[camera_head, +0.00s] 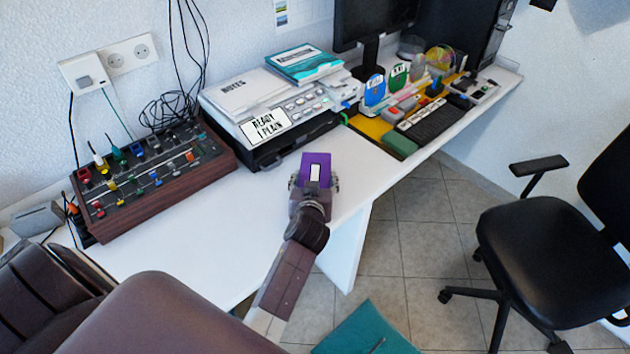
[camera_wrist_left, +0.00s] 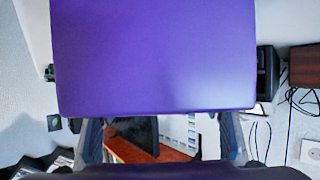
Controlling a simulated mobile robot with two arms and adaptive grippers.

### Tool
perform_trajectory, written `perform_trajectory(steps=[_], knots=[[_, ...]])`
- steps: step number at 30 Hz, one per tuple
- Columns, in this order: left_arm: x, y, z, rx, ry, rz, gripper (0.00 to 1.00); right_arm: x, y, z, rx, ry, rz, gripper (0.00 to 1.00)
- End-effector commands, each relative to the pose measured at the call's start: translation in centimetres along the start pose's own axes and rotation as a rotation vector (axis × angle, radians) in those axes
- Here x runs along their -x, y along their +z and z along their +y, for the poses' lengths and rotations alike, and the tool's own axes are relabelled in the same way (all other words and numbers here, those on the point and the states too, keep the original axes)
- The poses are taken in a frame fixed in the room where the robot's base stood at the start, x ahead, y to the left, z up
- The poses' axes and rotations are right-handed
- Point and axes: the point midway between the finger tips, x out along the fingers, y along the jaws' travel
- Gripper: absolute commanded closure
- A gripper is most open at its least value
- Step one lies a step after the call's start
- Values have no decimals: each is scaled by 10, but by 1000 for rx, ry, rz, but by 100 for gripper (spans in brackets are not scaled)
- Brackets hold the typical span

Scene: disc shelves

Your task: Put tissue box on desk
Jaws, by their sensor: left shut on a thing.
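The tissue box (camera_head: 316,162) is purple with a white patch on top in the head view. My left gripper (camera_head: 313,185) is shut on it, with fingers at its two sides. The box is over the front part of the white desk (camera_head: 215,228), near its front edge. I cannot tell whether its bottom touches the desk. In the left wrist view the purple box (camera_wrist_left: 155,58) fills the upper middle, with the fingers of the left gripper (camera_wrist_left: 162,138) below it. My right gripper is not in view.
A mixer-like panel (camera_head: 150,180) stands left and a printer (camera_head: 270,110) with notes lies behind the box. A keyboard (camera_head: 435,122) and monitor (camera_head: 375,25) are at the right. Bare desk lies left of the box. A black chair (camera_head: 550,260) stands at right.

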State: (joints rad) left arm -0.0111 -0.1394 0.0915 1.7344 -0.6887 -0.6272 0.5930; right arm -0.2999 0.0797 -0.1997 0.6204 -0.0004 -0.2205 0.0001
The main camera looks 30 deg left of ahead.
Motion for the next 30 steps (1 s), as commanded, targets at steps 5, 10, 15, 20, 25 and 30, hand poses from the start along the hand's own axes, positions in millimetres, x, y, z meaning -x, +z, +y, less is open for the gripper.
perform_trajectory(steps=[5,10,15,20,25,30], knots=[[-3,7,1,2,2,3,67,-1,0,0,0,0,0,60],[-3,6,1,2,2,3,67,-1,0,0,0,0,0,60],[-4,8,1,2,2,1,30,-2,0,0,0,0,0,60],[-4,8,1,1,2,1,22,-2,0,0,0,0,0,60],[-3,8,1,1,2,1,22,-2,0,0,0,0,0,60],[-2,5,1,1,2,1,22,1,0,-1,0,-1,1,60]])
